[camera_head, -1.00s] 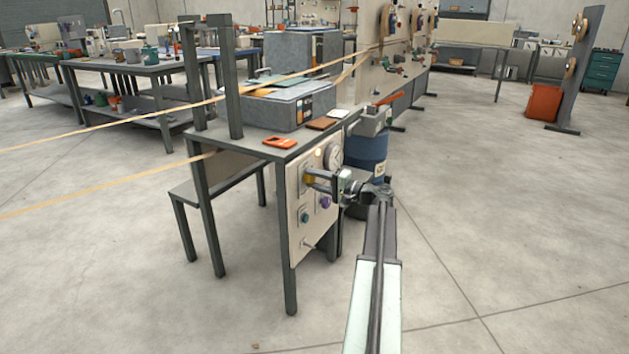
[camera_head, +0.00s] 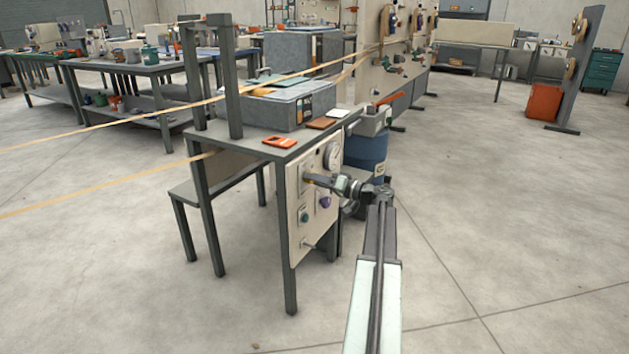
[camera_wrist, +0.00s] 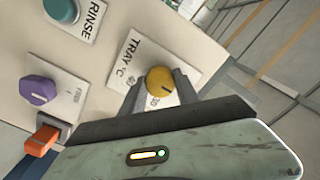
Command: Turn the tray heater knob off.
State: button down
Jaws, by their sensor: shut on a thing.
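The tray heater knob (camera_wrist: 160,80) is a round yellow knob with a dark pointer line, on a pale plate lettered "TRAY °C" in the wrist view. My gripper (camera_wrist: 158,87) has one finger on each side of it and is shut on it. The plate looks tilted in this view, and part of its scale is hidden by the fingers. In the head view my gripper (camera_head: 316,182) reaches from the right to the upper part of the cream control panel (camera_head: 309,225), where the knob is mostly hidden.
A purple knob (camera_wrist: 38,90), an orange switch (camera_wrist: 42,138) and a teal "RINSE" knob (camera_wrist: 62,10) sit near on the same panel. A blue drum (camera_head: 366,152) stands behind.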

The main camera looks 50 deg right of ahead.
jog(key=shift+f, duration=0.1)
dwell(0.4)
jog(key=c, duration=0.9)
grip_release()
jog(key=v, duration=0.7)
jog(key=shift+s, duration=0.4)
jog(key=shift+d, duration=0.1)
